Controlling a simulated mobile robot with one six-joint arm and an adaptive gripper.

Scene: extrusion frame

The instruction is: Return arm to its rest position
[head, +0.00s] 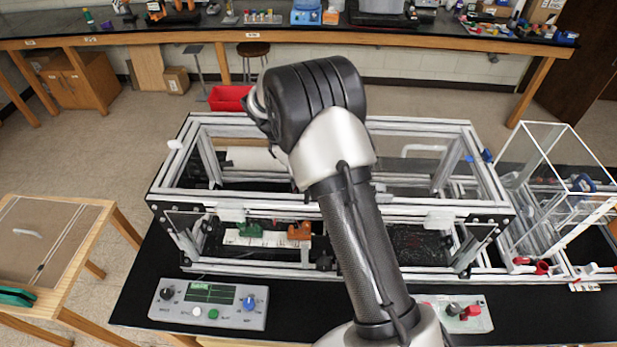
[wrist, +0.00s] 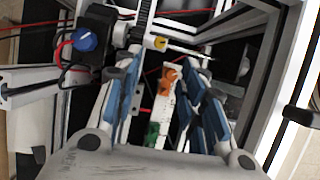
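My arm rises from the bottom of the head view, with its dark bent joint above the middle of the extrusion frame (head: 420,126). My gripper is hidden there. In the wrist view my gripper (wrist: 163,62) is open, its two blue-padded fingers apart with nothing held between them. Beyond the fingers, a white strip (wrist: 167,93) carries an orange block (wrist: 169,76) and a green block (wrist: 152,132). In the head view the orange block (head: 299,231) and green block (head: 249,229) sit inside the front of the frame.
A control box (head: 208,304) with a screen and knobs stands in front of the frame. A clear-sided box frame (head: 548,170) stands at right. In the wrist view, a blue-knobbed device (wrist: 85,40) and metal rails (wrist: 275,85) flank the fingers closely.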

